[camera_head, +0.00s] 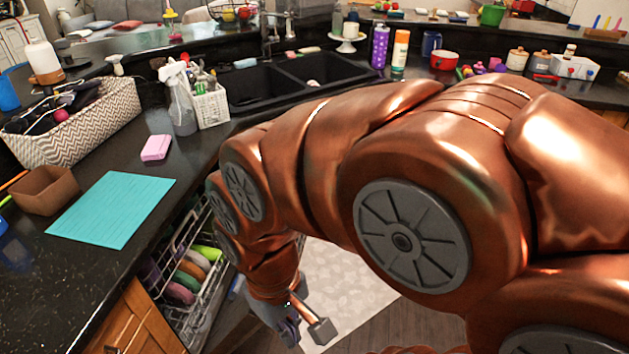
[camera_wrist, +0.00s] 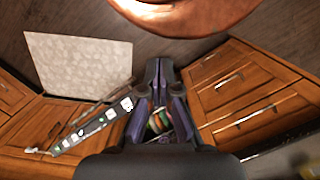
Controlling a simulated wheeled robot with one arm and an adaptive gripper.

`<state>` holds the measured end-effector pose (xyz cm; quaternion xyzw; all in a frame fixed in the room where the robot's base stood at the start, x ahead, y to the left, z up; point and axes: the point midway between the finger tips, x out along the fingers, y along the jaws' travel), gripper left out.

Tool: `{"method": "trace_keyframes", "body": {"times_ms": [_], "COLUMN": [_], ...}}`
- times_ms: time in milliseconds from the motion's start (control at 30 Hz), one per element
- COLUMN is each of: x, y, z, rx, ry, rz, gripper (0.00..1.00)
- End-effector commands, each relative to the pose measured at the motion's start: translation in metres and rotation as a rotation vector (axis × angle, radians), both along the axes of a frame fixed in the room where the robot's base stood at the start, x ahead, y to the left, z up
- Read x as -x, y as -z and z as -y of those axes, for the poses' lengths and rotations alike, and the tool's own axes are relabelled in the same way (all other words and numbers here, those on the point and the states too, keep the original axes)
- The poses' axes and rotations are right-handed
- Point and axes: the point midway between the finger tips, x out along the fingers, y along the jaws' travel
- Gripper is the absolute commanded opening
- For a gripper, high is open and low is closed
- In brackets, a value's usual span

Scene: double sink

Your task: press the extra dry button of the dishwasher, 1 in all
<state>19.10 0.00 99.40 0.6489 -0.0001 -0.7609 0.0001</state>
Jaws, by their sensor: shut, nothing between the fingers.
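The dishwasher stands open under the counter, and its rack (camera_head: 190,265) with several colored dishes shows in the head view. In the wrist view, the dishwasher's control panel (camera_wrist: 95,127) runs along the door edge, a dark strip with several small light and green marks. The labels are too small to read, so I cannot tell which one is the extra dry button. My gripper (camera_wrist: 158,65) is shut and empty, to the right of the panel in the wrist view and apart from it in the picture. In the head view, my gripper (camera_head: 289,332) is low beside the dishwasher, partly hidden by my arm.
Wooden cabinets (camera_wrist: 240,95) with handles stand right in the wrist view, and more (camera_wrist: 25,110) left. A pale mat (camera_wrist: 80,65) lies on the floor. The dark counter (camera_head: 95,270) holds a teal sheet (camera_head: 112,208) and a pink sponge (camera_head: 156,147).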

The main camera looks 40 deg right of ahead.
Motion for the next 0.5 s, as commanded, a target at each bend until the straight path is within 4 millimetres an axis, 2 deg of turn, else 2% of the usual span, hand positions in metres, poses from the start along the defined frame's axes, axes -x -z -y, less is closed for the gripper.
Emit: {"method": "trace_keyframes", "body": {"times_ms": [333, 433, 500], "x": [-0.003, -0.018, -0.038], "y": [0.001, 0.004, 0.006], "z": [-0.002, -0.011, -0.021], "rx": [-0.010, -0.052, -0.106], "ry": [-0.001, -0.005, -0.006], "rz": [0.004, 0.021, 0.051], "gripper": [0.00, 0.00, 0.00]}}
